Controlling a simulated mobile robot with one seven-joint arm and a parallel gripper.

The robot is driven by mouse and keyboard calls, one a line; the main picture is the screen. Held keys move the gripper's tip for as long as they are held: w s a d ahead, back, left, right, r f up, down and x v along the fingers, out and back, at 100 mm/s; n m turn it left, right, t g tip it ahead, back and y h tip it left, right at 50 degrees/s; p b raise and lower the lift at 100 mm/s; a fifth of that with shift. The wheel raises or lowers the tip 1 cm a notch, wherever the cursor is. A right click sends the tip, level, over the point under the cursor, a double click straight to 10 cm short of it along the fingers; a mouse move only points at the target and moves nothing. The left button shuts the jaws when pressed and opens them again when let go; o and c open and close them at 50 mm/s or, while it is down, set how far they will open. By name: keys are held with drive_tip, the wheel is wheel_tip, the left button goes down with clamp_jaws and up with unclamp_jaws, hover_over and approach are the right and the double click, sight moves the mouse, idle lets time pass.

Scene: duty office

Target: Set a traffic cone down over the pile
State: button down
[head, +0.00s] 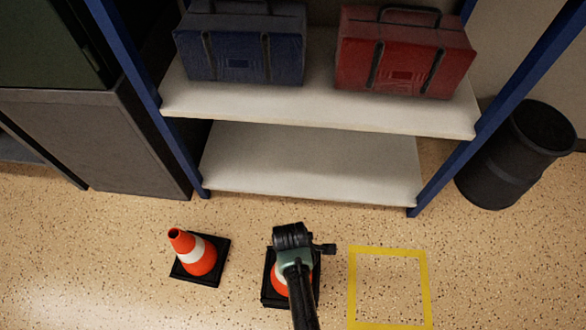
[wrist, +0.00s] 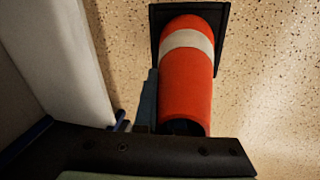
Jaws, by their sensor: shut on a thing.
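My gripper (head: 292,240) is over the front middle of the floor, shut on an orange traffic cone (head: 279,280) with a black square base. In the wrist view this cone (wrist: 188,88) shows its white band and open dark top close to my gripper, with one finger (wrist: 147,100) along its left side. The other finger is hidden. My arm covers much of this cone in the head view. I cannot tell whether its base touches the floor. Another orange and white cone (head: 199,260) stands on the floor to the left, apart from my gripper. No separate pile is clearly visible.
An empty yellow taped square (head: 388,250) lies on the floor at right. A blue-post shelf (head: 310,165) behind holds a blue bag (head: 240,45) and a red bag (head: 403,52). A black bin (head: 515,155) stands at right, a grey cabinet (head: 95,140) at left.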

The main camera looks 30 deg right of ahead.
drive_tip(key=shift+s+a+f, duration=0.1)
drive_tip(key=shift+s+f, duration=0.15)
drive_tip(key=shift+f, duration=0.15)
drive_tip(key=c, duration=0.9)
unclamp_jaws()
drive_tip(key=shift+c, duration=0.2)
drive_tip(key=shift+s, duration=0.1)
drive_tip(key=shift+s+a+f, duration=0.1)
drive_tip(key=shift+f, duration=0.05)
drive_tip(key=r+p, duration=0.2)
drive_tip(key=r, duration=0.2)
drive_tip(key=r+p, duration=0.2)
drive_tip(key=r, duration=0.3)
drive_tip(key=s+a+r+p, duration=0.1)
drive_tip(key=r+p, duration=0.2)
drive_tip(key=r, duration=0.1)
drive_tip(key=shift+r, duration=0.25)
